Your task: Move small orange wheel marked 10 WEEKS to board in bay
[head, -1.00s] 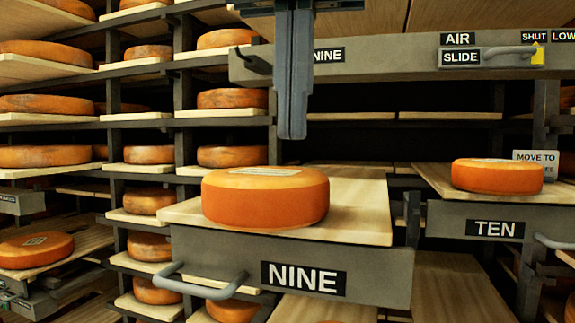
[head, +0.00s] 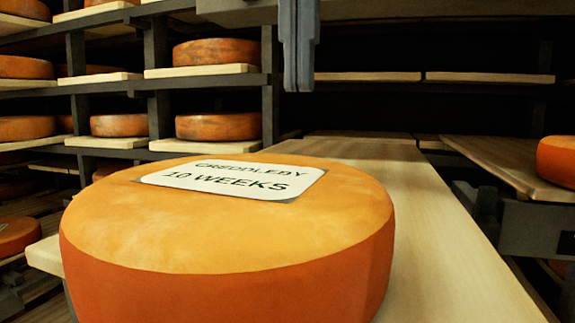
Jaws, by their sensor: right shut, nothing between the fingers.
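An orange cheese wheel (head: 240,250) fills the lower left of the head view. Its white top label (head: 235,181) reads CREDDLEBY 10 WEEKS. It lies flat on a pale wooden board (head: 455,275), with bare wood to its right and behind it. My right gripper (head: 299,82) hangs at the top middle, fingers down, shut and empty. It appears above and beyond the wheel, apart from it. The bay fronts and their signs are out of view. My left gripper is not in view.
Another orange wheel (head: 557,161) sits on a board (head: 505,163) at the right edge. Racks of cheese wheels (head: 218,127) stand on the left. Empty shelf boards (head: 490,78) lie behind. The space right of my gripper, above the boards, is clear.

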